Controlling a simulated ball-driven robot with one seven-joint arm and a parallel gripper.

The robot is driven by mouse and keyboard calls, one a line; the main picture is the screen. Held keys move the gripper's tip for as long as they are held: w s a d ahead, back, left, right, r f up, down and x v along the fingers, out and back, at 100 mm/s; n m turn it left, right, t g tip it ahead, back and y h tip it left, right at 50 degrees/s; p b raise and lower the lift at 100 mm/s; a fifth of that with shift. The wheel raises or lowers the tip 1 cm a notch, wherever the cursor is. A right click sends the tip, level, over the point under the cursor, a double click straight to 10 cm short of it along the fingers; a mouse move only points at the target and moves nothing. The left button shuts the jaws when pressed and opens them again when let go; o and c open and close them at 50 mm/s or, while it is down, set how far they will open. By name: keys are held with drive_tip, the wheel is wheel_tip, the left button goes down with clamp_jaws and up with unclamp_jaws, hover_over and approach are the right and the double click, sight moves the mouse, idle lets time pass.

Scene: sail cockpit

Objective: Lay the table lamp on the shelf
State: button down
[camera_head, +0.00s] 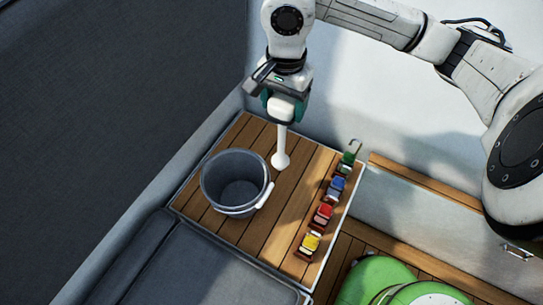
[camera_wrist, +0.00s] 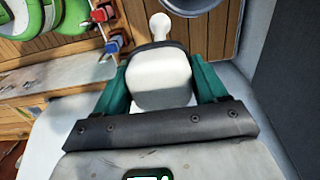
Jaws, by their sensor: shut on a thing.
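The table lamp (camera_head: 281,159) is white, with a wide head, a thin stem and a rounded end. My gripper (camera_head: 286,106) is shut on its wide head, with a green finger on each side, and the stem points down. The lamp's rounded end is over the slatted wooden shelf (camera_head: 284,210); I cannot tell whether it touches the wood. In the wrist view the lamp (camera_wrist: 160,80) sits between the green fingers of my gripper (camera_wrist: 161,88), its rounded end pointing away toward the wood.
A grey bucket (camera_head: 220,195) with a white handle stands on the shelf, left of the lamp. Several small coloured pieces (camera_head: 325,213) line the shelf's right edge. Bare slats lie between. A dark wall (camera_head: 90,100) rises on the left; green round things (camera_head: 385,285) lie lower right.

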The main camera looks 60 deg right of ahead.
sight(281, 145)
wheel_tip(281, 145, down, 15)
drive_tip(key=shift+r+p, duration=0.15)
drive_tip(key=shift+p, duration=0.95)
drive_tip(key=shift+f, duration=0.65)
drive_tip(key=shift+c, duration=0.3)
unclamp_jaws()
drive_tip(key=shift+r, duration=0.1)
